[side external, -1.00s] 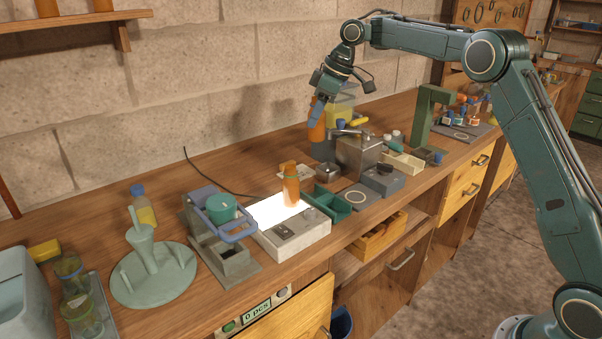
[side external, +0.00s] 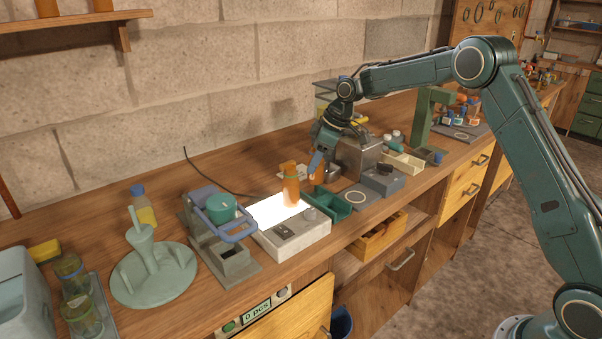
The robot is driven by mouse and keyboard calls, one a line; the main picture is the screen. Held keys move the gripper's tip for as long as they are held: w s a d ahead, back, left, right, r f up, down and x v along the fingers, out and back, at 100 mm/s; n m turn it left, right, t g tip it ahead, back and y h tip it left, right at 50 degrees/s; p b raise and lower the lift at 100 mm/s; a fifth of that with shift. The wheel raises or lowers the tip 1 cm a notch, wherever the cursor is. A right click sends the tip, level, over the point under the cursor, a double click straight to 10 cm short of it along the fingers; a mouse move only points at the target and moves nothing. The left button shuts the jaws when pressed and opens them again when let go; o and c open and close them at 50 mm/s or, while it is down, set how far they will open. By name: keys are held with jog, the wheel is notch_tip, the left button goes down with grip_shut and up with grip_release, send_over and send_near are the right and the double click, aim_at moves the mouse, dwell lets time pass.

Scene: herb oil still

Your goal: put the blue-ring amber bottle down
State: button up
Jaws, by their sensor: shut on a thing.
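My gripper (side external: 317,163) is low over the bench, pointing down, just right of the lit panel. It is shut on an amber bottle (side external: 320,173), which is mostly hidden by the blue-grey fingers. I cannot make out its ring, or whether its base touches the surface below.
A green open tray (side external: 336,205) lies right of the panel, with a grey block with a round pad (side external: 356,196) beside it. A grey metal box (side external: 352,158) stands close behind my gripper. A blue-handled press (side external: 222,222) stands left of the panel.

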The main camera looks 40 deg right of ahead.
aim_at(315, 178)
jog(key=shift+f, duration=0.1)
jog(key=shift+f, duration=2.7)
jog(key=shift+f, duration=0.15)
jog(key=o, duration=1)
jog(key=shift+o, duration=0.2)
jog(key=v, duration=1.2)
jog(key=shift+r, duration=0.2)
